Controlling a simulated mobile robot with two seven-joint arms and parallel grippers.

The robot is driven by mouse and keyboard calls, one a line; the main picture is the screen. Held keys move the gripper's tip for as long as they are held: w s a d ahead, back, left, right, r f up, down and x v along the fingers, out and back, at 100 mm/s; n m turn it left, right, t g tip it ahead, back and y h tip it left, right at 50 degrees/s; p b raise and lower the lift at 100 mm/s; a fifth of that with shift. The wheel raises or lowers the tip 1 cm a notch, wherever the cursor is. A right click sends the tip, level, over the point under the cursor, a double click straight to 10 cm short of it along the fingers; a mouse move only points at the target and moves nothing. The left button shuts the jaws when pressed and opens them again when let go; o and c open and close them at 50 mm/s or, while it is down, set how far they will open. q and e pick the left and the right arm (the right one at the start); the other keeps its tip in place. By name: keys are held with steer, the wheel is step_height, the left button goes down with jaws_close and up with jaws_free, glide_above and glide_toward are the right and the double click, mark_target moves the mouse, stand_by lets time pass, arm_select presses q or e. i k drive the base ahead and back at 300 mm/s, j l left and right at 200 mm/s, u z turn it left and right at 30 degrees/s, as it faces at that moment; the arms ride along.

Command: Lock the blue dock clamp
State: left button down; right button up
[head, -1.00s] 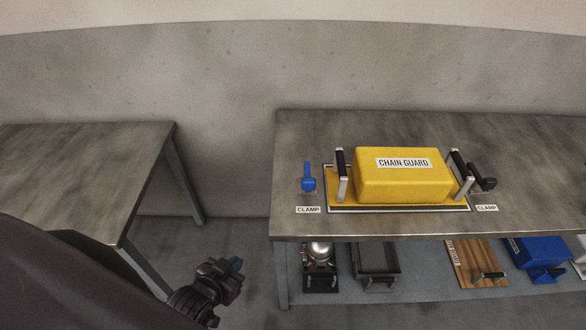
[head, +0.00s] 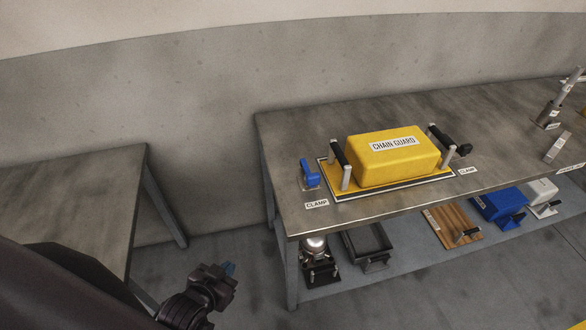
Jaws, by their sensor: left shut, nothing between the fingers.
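The blue dock clamp (head: 311,175) stands on the table at the left end of the yellow chain guard (head: 392,158), with its blue handle pointing up. A label reading CLAMP (head: 317,204) lies in front of it. A black clamp (head: 462,150) is at the guard's right end. The guard sits on a tray-like dock (head: 392,190) with a handle at each end. My left gripper (head: 229,270) is shut and empty, below and to the left of the blue clamp, apart from it and in front of the table. My right gripper is not in view.
The work table (head: 400,212) has a lower shelf with a silver part (head: 314,246), a black tray (head: 367,242), a wooden board (head: 450,226) and a blue box (head: 499,204). Another table (head: 65,195) stands at the left. Floor shows between the tables.

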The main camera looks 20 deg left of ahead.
mark_target(313, 179)
steer(key=j+z, duration=0.2)
steer(key=j, duration=0.2)
steer(key=k+j+z, duration=0.2)
steer(key=j, duration=0.2)
steer(key=i+j+z, duration=0.15)
steer(key=j, duration=0.25)
steer(key=j+z, duration=0.1)
steer(key=j, duration=0.3)
